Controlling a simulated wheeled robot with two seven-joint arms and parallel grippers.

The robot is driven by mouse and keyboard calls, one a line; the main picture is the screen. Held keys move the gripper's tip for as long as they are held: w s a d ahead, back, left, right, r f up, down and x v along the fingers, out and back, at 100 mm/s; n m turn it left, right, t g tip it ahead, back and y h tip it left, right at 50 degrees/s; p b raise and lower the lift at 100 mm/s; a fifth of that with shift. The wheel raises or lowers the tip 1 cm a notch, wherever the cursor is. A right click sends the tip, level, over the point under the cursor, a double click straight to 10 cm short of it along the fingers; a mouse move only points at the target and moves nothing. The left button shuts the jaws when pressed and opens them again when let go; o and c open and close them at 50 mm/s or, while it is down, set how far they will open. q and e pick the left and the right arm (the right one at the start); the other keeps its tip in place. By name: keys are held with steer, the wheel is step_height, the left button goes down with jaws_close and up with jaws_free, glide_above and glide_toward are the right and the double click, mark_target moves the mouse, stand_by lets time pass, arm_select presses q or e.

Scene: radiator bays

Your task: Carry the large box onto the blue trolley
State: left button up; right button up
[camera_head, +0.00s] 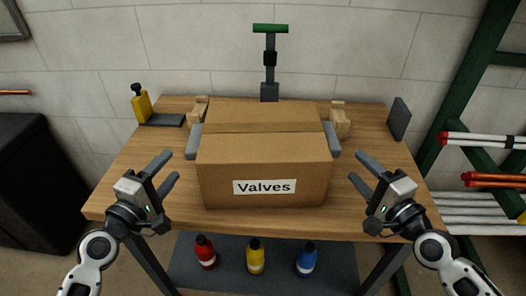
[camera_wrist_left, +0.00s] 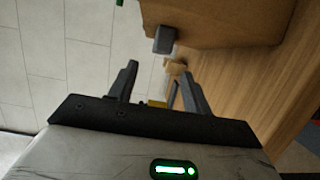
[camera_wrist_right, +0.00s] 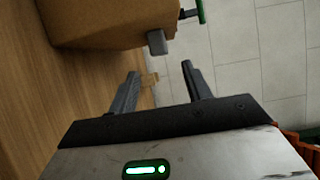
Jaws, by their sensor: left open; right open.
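The large brown cardboard box (camera_head: 264,165), labelled "Valves", sits on the wooden table. It has a grey handle on its left side (camera_head: 193,141) and another on its right side (camera_head: 332,139). My left gripper (camera_head: 168,168) is open and empty, left of the box and apart from it. In the left wrist view the left handle (camera_wrist_left: 164,40) shows beyond the open fingers. My right gripper (camera_head: 362,170) is open and empty, right of the box. In the right wrist view the right handle (camera_wrist_right: 157,42) shows ahead of the fingers. No blue trolley is in view.
On the wooden table (camera_head: 130,185) stand a yellow bottle (camera_head: 142,104), two wooden pieces (camera_head: 340,122) behind the box, a green-topped stand (camera_head: 269,60) and a dark plate (camera_head: 399,118). Several bottles (camera_head: 255,257) stand below. A green rack with pipes (camera_head: 485,140) is at right, a black cabinet (camera_head: 30,165) at left.

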mark_target(191, 137)
arm_select(q)
steer(key=x, duration=1)
steer(key=shift+w+f, duration=0.1)
steer(key=shift+w, duration=0.05)
arm_select(e)
steer(key=x, duration=1)
steer(key=shift+w+a, duration=0.1)
steer(key=shift+w, duration=0.05)
arm_select(q)
steer(key=shift+c, duration=0.3)
arm_select(e)
steer(key=shift+c, duration=0.3)
arm_select(q)
steer(key=c, duration=1)
arm_select(e)
steer(key=c, duration=1)
arm_select(q)
jaws_close()
arm_select(e)
jaws_close()
steer(key=shift+f, duration=0.1)
arm_select(q)
steer(key=shift+r, duration=0.2)
arm_select(e)
steer(key=shift+r, duration=0.3)
